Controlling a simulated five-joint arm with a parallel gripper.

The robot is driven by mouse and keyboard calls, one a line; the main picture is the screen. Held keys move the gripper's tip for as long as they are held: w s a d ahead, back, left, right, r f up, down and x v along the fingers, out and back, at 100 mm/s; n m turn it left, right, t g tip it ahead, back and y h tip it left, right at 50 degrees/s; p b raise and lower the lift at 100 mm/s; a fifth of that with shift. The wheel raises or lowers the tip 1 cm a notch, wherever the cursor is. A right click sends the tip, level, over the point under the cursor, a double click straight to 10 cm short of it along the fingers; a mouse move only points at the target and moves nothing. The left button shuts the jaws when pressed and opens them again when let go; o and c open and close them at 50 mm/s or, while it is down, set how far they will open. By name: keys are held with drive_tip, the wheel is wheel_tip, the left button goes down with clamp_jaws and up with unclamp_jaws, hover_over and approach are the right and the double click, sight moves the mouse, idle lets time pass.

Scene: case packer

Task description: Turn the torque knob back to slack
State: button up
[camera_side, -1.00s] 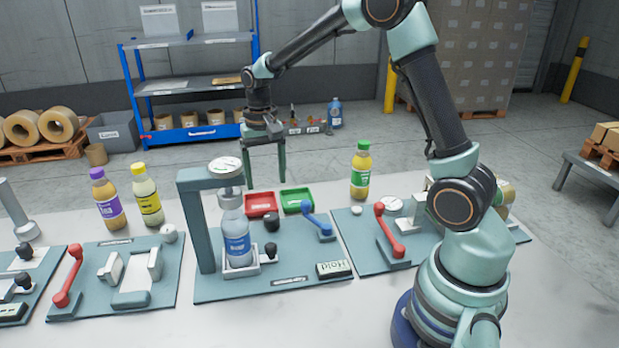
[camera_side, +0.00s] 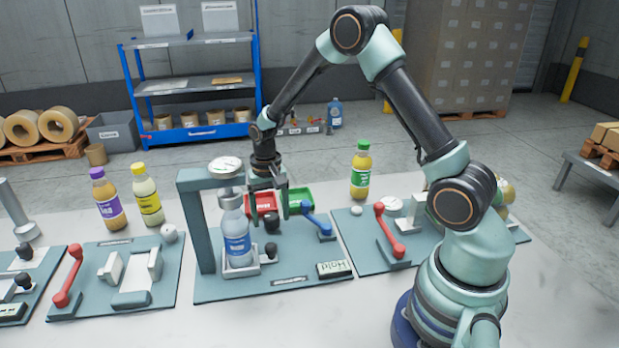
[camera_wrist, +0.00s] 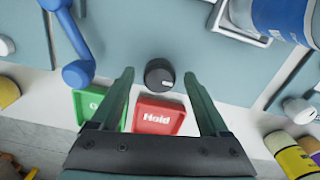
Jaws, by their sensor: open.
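The torque knob (camera_wrist: 159,75) is a round black knob with a short white mark, pointing right and slightly down in the wrist view. In the side view the black knob (camera_side: 271,223) stands on the middle teal panel, right of the blue-labelled bottle (camera_side: 236,238). My gripper (camera_wrist: 159,74) is open and empty, pointing down with one finger on each side of the knob in the wrist view. In the side view my gripper (camera_side: 269,212) hangs just above or behind the knob; whether the fingers reach down around it I cannot tell. No contact shows.
A dial-topped press frame (camera_side: 194,225) stands left of the knob around the bottle. A blue lever (camera_side: 318,223) is to the right. A red tray (camera_side: 268,202) and green tray (camera_side: 299,195) lie behind.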

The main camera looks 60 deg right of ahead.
clamp_jaws()
drive_tip(key=shift+n, duration=0.4)
drive_tip(key=n, duration=0.4)
drive_tip(key=shift+a, duration=0.1)
drive_tip(key=n, duration=0.4)
drive_tip(key=shift+n, duration=0.3)
drive_tip(key=n, duration=0.4)
drive_tip(key=shift+t, duration=0.3)
drive_tip(key=n, duration=0.4)
drive_tip(key=shift+r, duration=0.1)
drive_tip(key=shift+n, duration=0.4)
